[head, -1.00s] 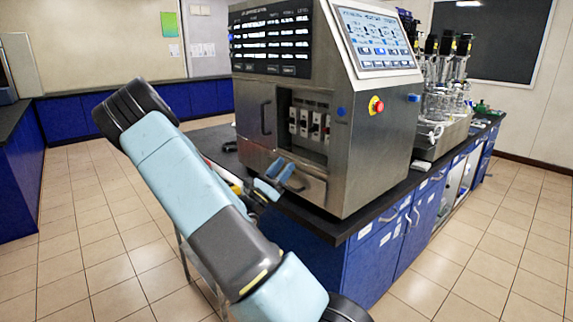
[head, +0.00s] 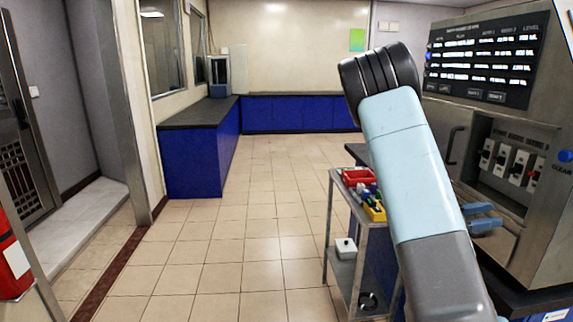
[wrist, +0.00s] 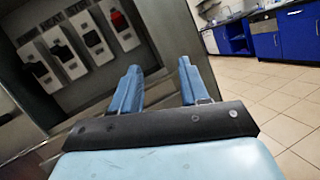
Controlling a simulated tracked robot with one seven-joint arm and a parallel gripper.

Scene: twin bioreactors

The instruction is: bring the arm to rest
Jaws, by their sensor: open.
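My arm is raised in the head view, with its dark elbow high and its light blue link running down to the lower right. My gripper (head: 484,218) shows as blue fingers beside the steel machine (head: 500,120), right of the arm. In the wrist view my gripper (wrist: 160,88) has its two blue fingers spread apart, with nothing between them. Whether the fingers touch the machine I cannot tell.
A grey cart (head: 343,262) with a red bin (head: 357,177) and a yellow bin (head: 374,211) stands close left of my arm. Blue cabinets (head: 195,160) line the back. A fire extinguisher (head: 10,255) is at the left edge. Tiled floor (head: 250,215) is clear between.

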